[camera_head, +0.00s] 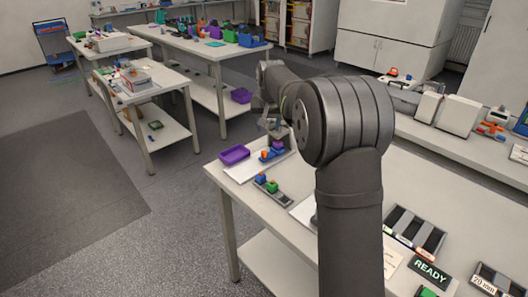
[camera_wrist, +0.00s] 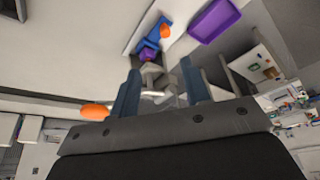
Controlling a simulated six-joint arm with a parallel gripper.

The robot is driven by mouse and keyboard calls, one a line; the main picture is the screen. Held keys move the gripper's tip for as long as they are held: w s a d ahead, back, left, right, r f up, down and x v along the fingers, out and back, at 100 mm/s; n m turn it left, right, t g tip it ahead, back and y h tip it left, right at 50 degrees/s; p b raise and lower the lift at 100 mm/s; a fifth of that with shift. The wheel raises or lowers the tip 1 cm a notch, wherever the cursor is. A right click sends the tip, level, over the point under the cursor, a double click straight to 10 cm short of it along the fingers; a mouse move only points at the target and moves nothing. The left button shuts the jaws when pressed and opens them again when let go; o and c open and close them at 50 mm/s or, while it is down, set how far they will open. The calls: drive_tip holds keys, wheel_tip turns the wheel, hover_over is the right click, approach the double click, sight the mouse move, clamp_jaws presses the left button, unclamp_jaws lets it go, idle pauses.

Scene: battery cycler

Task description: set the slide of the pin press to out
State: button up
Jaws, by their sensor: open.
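A small blue device with an orange knob, which looks like the pin press (camera_head: 272,153), stands on a white board on the near table. In the wrist view the blue device (camera_wrist: 148,48) is ahead of the fingertips, with an orange knob (camera_wrist: 165,31) beside it. I cannot tell its slide or the slide's position. My gripper (camera_head: 271,126) is above and close to this device in the head view. In the wrist view my gripper (camera_wrist: 160,80) has its two fingers apart, with nothing clearly held between them. My arm hides part of the table.
A purple tray (camera_head: 234,155) lies left of the device; it also shows in the wrist view (camera_wrist: 214,20). A dark holder with blue and green blocks (camera_head: 272,190) stands nearer. A READY display (camera_head: 430,272) is at the right. An orange rounded thing (camera_wrist: 96,111) is beside the left finger.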

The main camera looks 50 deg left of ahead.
drive_tip(key=a, duration=0.2)
approach(264, 152)
drive_tip(key=shift+m+t, duration=0.3)
drive_tip(key=shift+m, duration=0.1)
drive_tip(key=x, duration=0.9)
drive_tip(key=shift+s+a+f, duration=0.1)
drive_tip(key=shift+s+f, duration=0.05)
drive_tip(key=shift+s, duration=0.05)
drive_tip(key=shift+c, duration=0.2)
